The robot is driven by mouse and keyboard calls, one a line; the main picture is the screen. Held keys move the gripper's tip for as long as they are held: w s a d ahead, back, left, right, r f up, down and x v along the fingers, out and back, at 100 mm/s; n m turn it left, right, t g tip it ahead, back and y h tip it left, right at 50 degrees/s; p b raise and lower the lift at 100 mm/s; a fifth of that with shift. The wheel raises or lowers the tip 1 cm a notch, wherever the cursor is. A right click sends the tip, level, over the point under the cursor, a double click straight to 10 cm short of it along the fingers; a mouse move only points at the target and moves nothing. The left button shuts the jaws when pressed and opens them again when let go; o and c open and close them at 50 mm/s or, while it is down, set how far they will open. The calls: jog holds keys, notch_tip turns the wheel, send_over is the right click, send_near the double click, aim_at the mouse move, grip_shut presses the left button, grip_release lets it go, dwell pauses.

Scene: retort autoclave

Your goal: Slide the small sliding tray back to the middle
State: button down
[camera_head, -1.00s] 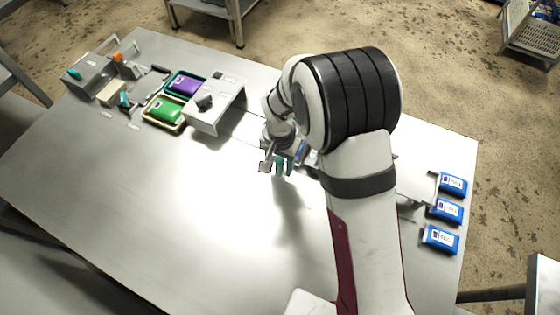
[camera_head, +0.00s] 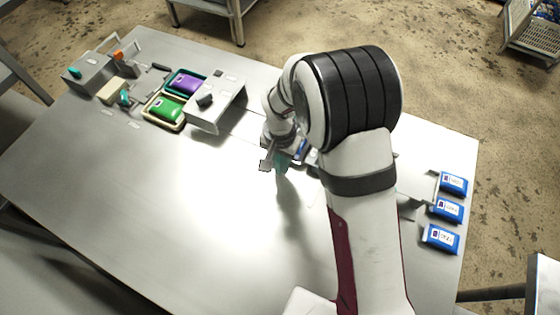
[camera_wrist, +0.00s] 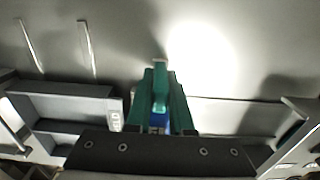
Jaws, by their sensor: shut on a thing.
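My gripper (camera_head: 279,164) is low over the middle of the table, with my arm hiding much of what lies behind it. In the wrist view, its teal fingers (camera_wrist: 160,100) are shut on a teal upright handle (camera_wrist: 160,76). A small blue patch (camera_wrist: 159,120) shows low between the fingers, and a blue thing (camera_head: 301,150) shows beside the gripper in the head view. The handle seems to belong to the small sliding tray, but the tray's body is mostly hidden, so I cannot tell its exact position.
Grey rail-like structures stand on both sides in the wrist view; the left one has a label (camera_wrist: 116,114). At the back left are a green pouch (camera_head: 166,110), a purple pouch (camera_head: 187,84) and a grey stand (camera_head: 216,100). Blue pouches (camera_head: 446,210) lie at right. The front table is clear.

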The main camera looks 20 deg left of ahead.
jog(key=shift+a, duration=0.1)
dwell(0.8)
jog(key=a, duration=1.2)
jog(key=shift+a, duration=0.2)
jog(key=c, duration=0.8)
grip_release()
notch_tip(320, 180, up, 16)
jog(key=shift+f, duration=0.1)
